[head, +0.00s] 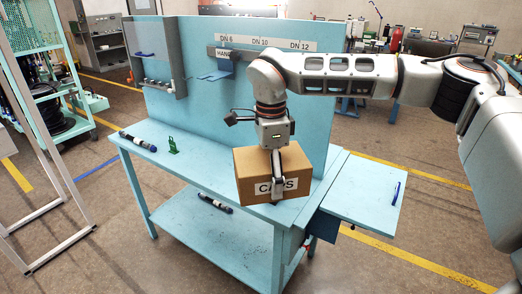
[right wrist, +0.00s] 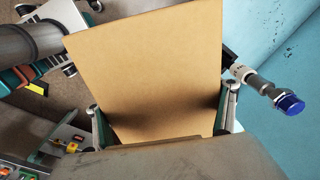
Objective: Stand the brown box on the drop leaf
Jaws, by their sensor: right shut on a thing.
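The brown box (head: 257,163), with a white label reading CAPS, is at the right end of the light blue bench. My right gripper (head: 277,180) reaches down from above and is shut on the box. In the right wrist view the box (right wrist: 150,60) fills the middle, between the two fingers (right wrist: 165,105). I cannot tell whether its underside touches the bench top. The drop leaf (head: 360,188) is up and level at the bench's right side. A blue pen (head: 396,192) lies near its right edge. My left gripper is not in view.
A back panel (head: 205,110) rises behind. The drop leaf's middle is clear.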

